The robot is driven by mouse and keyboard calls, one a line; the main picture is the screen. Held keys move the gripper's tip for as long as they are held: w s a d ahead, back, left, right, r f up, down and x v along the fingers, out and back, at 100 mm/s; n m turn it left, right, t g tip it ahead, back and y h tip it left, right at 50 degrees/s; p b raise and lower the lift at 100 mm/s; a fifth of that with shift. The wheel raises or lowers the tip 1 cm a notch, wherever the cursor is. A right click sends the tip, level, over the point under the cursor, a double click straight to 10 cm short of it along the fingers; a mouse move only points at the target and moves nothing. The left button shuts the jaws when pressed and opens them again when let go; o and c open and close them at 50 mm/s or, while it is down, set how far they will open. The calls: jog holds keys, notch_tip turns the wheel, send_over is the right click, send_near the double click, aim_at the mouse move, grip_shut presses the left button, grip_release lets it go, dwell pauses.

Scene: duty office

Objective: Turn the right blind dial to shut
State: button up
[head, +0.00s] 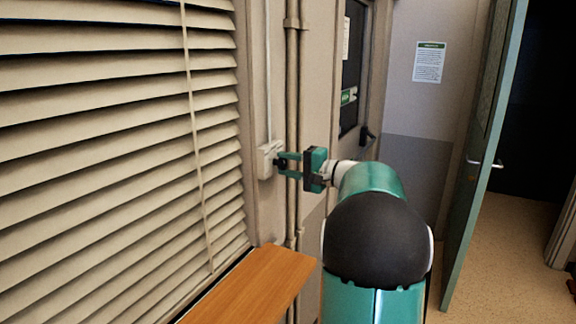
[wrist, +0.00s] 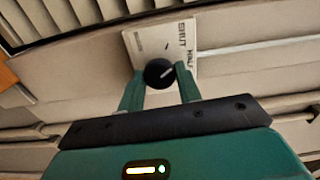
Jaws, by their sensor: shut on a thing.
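The blind dial (wrist: 159,73) is a round black knob with a pale pointer line. It sits on a white plate (wrist: 185,38) on the wall, marked "SHUT" and "HALF"; other marks are too small or hidden. My gripper (wrist: 160,77) is shut on the dial, one green finger on each side. In the head view my gripper (head: 285,162) reaches left to the white box (head: 267,160), and the dial is mostly hidden by the fingers. The slatted blind (head: 110,130) hangs at the left, with gaps between its slats.
A wooden sill (head: 255,285) lies below the blind. Vertical pipes (head: 292,80) run down the wall close beside my gripper. A closed-looking dark-paned door (head: 352,70) is beyond them. A green door (head: 487,150) stands open at the right, with clear floor (head: 520,260) there.

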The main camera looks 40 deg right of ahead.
jog(key=n, duration=0.5)
jog(key=shift+n, duration=0.3)
dwell(0.4)
jog(key=o, duration=1)
jog(key=shift+c, duration=0.2)
jog(key=shift+s, duration=0.1)
jog(key=v, duration=1.3)
jog(key=shift+s, duration=0.3)
